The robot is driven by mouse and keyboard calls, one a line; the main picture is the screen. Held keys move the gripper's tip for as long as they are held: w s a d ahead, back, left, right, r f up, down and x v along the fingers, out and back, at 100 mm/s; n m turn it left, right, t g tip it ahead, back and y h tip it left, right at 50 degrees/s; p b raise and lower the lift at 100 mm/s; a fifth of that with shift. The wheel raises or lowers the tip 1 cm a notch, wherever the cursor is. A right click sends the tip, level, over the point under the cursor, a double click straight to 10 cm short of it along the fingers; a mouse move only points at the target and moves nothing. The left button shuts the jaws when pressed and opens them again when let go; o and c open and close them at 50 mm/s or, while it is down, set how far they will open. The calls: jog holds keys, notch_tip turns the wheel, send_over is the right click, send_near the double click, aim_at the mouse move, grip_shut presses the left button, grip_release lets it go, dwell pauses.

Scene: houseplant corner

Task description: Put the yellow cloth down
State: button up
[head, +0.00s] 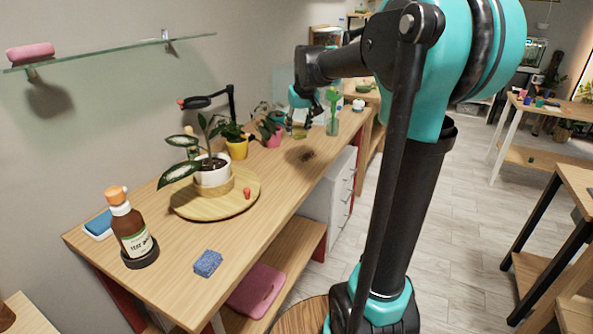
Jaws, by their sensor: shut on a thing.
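My gripper (303,118) is over the far part of the wooden bench, small in the head view and partly hidden by its own links. It is shut on the yellow cloth (299,132), which shows as a small dull yellow patch right under the fingers. The cloth is low, close to the bench top (285,170). I cannot tell whether it touches the wood.
A green bottle (332,118) stands just right of my gripper. A pink pot (272,135) and a yellow pot (237,149) stand to its left. Nearer are a potted plant on a round board (237,207), a brown bottle (130,233) and a blue sponge (208,263).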

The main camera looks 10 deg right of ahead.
notch_tip(320, 180, down, 16)
jog(key=shift+f, duration=0.2)
dwell(0.4)
jog(key=o, duration=1)
jog(key=shift+f, duration=0.1)
jog(key=a+v, duration=0.1)
jog(key=v, duration=1.1)
jog(key=shift+m+h, duration=0.4)
jog(key=shift+m, duration=0.5)
jog(key=s+d+f, duration=0.1)
jog(key=s+f, duration=0.5)
jog(key=s, duration=0.2)
jog(key=s+d+f, duration=0.1)
jog(key=s+f, duration=0.5)
jog(key=s, duration=0.2)
jog(key=s+d+f, duration=0.2)
jog(key=s+f, duration=0.3)
jog(key=s, duration=0.4)
jog(key=shift+s+d+f, duration=0.1)
jog(key=shift+f, duration=0.3)
